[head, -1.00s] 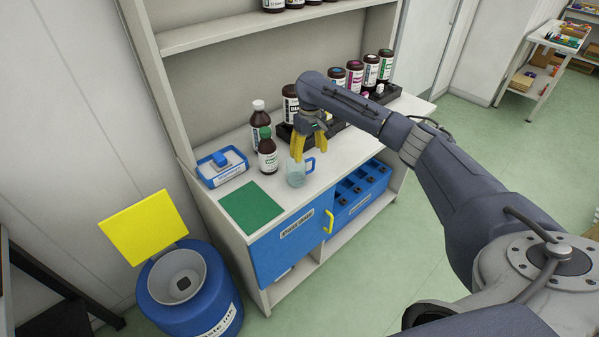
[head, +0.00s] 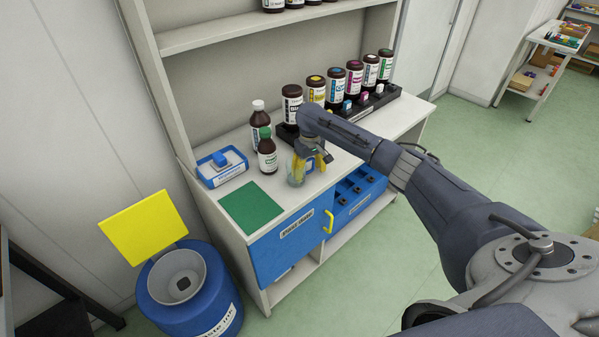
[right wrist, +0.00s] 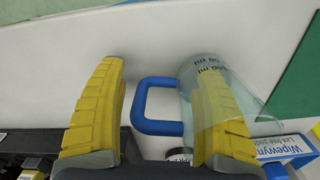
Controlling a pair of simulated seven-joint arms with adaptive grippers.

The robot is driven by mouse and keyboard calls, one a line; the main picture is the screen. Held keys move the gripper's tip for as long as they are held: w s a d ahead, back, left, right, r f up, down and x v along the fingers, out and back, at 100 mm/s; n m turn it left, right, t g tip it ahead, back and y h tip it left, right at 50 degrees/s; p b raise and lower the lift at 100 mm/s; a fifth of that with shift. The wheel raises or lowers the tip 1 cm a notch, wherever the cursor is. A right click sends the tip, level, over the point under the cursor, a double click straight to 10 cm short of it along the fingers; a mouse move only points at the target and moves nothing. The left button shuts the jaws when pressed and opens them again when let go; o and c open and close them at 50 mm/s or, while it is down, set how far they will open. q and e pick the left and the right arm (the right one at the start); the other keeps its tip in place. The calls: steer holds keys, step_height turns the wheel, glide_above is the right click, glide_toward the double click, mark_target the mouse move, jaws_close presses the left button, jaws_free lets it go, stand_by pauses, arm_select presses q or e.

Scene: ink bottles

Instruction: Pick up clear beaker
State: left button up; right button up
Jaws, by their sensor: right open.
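The clear beaker (head: 295,178) stands on the white counter, beside the green mat. Its blue handle shows clearly in the right wrist view (right wrist: 150,127), between my two yellow fingers. My right gripper (head: 311,163) is down at the beaker, fingers pointing downward and partly covering it. In the right wrist view my right gripper (right wrist: 160,70) is open, with one finger left of the handle. The other finger overlaps the beaker's clear wall (right wrist: 238,92); I cannot tell whether it is inside the beaker. My left gripper is not in view.
Two brown bottles (head: 267,157) stand just behind and left of the beaker. A black rack (head: 381,101) with several ink bottles runs along the back. The green mat (head: 252,205) and a blue-edged wipe box (head: 222,168) are at left. The counter front at right is clear.

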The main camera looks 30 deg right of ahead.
steer(key=shift+f, duration=0.2)
jaws_close()
stand_by(0.5)
